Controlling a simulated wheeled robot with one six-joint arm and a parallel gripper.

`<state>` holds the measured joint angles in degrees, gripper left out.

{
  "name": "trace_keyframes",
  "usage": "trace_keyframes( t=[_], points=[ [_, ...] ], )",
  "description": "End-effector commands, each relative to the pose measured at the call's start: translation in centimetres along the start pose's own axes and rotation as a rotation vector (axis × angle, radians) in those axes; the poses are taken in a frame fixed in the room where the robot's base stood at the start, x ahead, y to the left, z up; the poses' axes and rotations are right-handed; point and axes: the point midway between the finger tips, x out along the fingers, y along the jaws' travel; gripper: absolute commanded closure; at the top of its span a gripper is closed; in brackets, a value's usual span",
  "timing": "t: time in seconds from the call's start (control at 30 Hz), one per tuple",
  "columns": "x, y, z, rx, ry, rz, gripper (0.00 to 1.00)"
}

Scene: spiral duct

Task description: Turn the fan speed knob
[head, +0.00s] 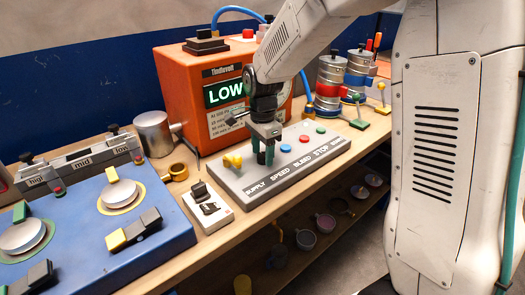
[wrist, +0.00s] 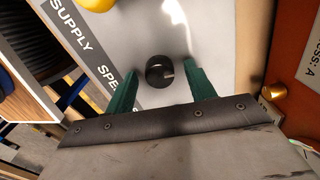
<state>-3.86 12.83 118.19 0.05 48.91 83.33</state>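The fan speed knob (wrist: 158,72) is a round black knob on the grey panel (wrist: 215,20), near the partly visible word "SPE". My gripper (wrist: 163,84) is open, with one green finger on each side of the knob in the wrist view. Gaps show between the knob and both fingers there. In the head view my gripper (head: 264,157) points down over the labelled panel (head: 238,183), above the word "SPEED".
The orange "LOW" box (head: 198,100) rises behind. A small switch box (head: 207,207) and a blue console (head: 163,228) sit to the left.

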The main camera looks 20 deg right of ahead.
Motion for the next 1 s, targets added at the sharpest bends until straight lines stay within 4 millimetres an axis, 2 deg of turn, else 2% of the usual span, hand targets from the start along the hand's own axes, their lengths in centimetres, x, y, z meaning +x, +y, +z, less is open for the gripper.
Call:
trace_keyframes(
  t=[0.17, 0.6, 0.73, 1.0],
  points=[
    [-0.4, 0.0, 0.0, 0.000, 0.000, 0.000, 0.45],
    [-7.0, -0.1, 0.1, -0.001, 0.000, -0.003, 0.45],
    [-7.7, -0.1, 0.1, -0.001, 0.000, -0.001, 0.45],
    [-7.8, 0.0, 0.1, -0.001, 0.000, 0.000, 0.45]
  ],
)
